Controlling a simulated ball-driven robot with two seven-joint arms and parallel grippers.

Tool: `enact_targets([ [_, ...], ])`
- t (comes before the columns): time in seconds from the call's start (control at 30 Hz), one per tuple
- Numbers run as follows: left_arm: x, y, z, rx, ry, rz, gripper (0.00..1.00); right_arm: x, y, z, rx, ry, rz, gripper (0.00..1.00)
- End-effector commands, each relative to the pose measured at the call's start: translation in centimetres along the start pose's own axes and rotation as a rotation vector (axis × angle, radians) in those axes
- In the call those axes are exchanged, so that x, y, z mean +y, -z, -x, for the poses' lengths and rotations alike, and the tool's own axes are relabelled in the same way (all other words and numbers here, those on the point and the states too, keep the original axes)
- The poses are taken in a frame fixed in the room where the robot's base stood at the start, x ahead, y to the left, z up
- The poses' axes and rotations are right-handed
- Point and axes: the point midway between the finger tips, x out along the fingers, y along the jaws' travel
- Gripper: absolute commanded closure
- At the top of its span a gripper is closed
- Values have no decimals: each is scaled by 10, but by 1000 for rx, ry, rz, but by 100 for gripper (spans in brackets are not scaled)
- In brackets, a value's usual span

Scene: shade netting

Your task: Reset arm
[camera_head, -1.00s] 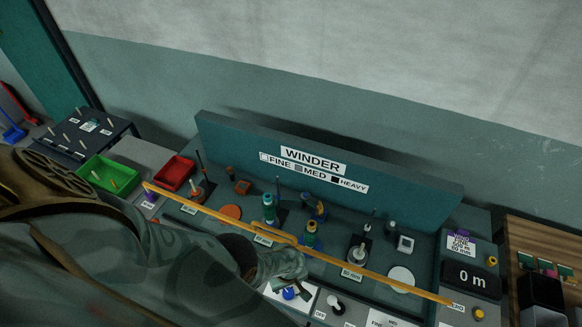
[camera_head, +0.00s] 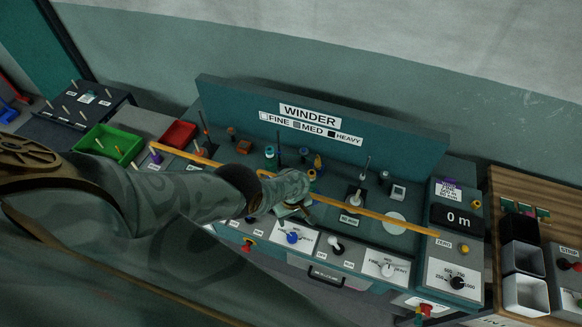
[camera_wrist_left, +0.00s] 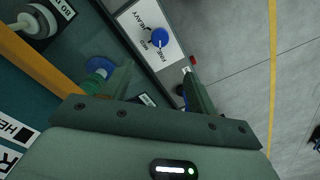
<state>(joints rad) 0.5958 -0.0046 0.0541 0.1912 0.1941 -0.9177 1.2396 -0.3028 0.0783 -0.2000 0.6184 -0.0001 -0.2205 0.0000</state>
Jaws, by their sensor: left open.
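My left arm reaches in from the left of the head view, and its gripper (camera_head: 292,208) is over the front of the winder bench. In the left wrist view the gripper (camera_wrist_left: 155,82) shows its two fingers spread apart with nothing between them. Past the fingers lie a white panel with a blue knob (camera_wrist_left: 159,37) and the bench's front edge. The blue knob also shows in the head view (camera_head: 292,237), just below the gripper. The forearm hides part of the bench. My right gripper is not in view.
A yellow bar (camera_head: 370,212) runs across the bench beside the gripper. Green (camera_head: 128,144) and red (camera_head: 180,133) bins stand left. The "WINDER" board (camera_head: 400,150) rises behind.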

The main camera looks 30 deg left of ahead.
Motion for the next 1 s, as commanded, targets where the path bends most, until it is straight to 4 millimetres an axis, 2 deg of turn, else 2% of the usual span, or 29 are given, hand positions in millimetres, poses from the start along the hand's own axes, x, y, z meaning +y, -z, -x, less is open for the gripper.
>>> enact_targets([
  [0.17,0,0,0,0,0,0,41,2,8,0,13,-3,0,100],
  [0.33,-1,0,-2,0,0,-2,41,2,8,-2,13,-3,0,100],
  [0.43,-11,-4,-24,6,4,-34,41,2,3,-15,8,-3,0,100],
  [0.47,-17,-6,-37,10,6,-55,41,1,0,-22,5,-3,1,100],
  [0.57,-50,-17,-100,29,12,-169,41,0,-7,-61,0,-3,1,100],
  [0.6,-67,-24,-132,39,16,-236,41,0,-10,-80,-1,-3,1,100],
  [0.67,-96,-37,-180,53,19,-345,41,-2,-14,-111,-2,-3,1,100],
  [0.7,-115,-46,-210,62,22,-425,41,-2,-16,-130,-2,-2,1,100],
  [0.8,-164,-72,-279,80,23,-623,41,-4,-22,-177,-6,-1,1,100],
  [0.9,-213,-104,-340,87,20,-825,41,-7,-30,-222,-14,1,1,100],
  [1.0,-258,-136,-387,85,11,-1012,41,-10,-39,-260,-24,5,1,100],
])
